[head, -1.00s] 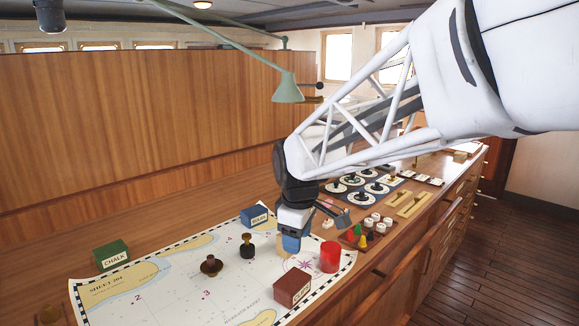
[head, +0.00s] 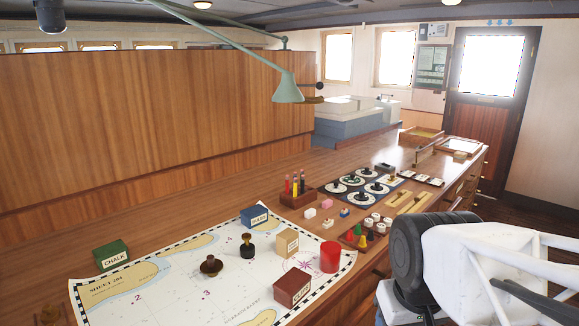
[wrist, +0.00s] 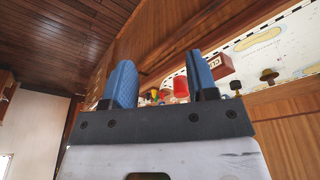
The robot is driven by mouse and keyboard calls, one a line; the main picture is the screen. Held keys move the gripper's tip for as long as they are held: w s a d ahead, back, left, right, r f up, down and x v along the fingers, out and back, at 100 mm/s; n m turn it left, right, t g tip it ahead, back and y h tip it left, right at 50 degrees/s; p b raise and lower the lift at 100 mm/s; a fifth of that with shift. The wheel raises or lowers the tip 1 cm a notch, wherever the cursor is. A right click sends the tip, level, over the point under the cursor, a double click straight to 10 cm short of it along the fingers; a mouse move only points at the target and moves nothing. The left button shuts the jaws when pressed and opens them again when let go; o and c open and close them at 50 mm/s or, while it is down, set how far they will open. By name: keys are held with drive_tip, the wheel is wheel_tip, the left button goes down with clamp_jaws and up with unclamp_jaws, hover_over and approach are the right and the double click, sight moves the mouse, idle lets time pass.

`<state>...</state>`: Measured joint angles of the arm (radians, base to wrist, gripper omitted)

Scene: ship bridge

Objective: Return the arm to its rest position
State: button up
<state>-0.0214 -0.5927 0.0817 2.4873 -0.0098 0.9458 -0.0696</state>
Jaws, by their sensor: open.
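My arm is at the lower right of the head view, in front of the desk's front side. Its end runs off the bottom edge there, so the fingertips are out of that view. In the wrist view my gripper (wrist: 161,76) shows two blue fingers set wide apart with nothing held between them. The desk and its items lie beyond the fingers. A tan box (head: 287,243) stands upright on the chart (head: 160,303), apart from my arm.
On the chart stand a red cylinder (head: 330,257), a dark red box (head: 292,288), a blue box (head: 254,215) and two dark stamps. A green CHALK box (head: 111,255) is at left. A lamp (head: 287,88) hangs above. The floor at right is clear.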

drive_tip(key=shift+s+d+f+m, duration=0.25)
drive_tip(key=shift+s+m, duration=0.1)
drive_tip(key=shift+s, duration=0.3)
drive_tip(key=shift+s+d+f+m, duration=0.25)
drive_tip(key=shift+s+m, duration=0.1)
drive_tip(key=shift+s, duration=0.25)
